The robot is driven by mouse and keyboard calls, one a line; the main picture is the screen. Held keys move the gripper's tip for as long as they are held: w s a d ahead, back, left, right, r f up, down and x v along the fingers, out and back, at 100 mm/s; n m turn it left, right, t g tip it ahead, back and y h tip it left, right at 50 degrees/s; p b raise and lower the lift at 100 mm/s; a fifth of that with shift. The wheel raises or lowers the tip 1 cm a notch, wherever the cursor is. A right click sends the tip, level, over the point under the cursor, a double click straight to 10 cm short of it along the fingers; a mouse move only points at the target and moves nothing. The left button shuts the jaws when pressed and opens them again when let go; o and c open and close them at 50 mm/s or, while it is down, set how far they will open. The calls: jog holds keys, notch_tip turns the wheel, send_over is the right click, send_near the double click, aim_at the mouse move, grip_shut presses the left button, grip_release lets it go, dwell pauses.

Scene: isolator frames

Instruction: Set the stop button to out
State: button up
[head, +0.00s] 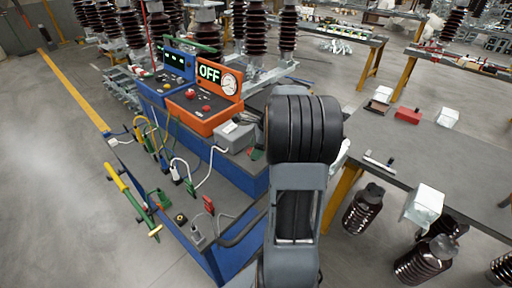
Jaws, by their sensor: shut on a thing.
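An orange control box (204,122) stands on the blue workbench at the upper middle in the head view. Its raised panel has a display (209,72) that reads OFF and a round white gauge (230,84).
A blue box (160,88) stands left of the orange box, and a grey box (234,137) to its right. Cables and clips lie on the lower bench step (228,184). A grey table (440,160) is at the right.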

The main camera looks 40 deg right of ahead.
jog(key=shift+w+r, duration=0.1)
jog(key=shift+r, duration=0.1)
jog(key=o, duration=1.3)
jog(key=v, duration=1.3)
jog(key=shift+s+d+r, duration=0.15)
jog(key=shift+s+r, duration=0.1)
jog(key=shift+r, duration=0.05)
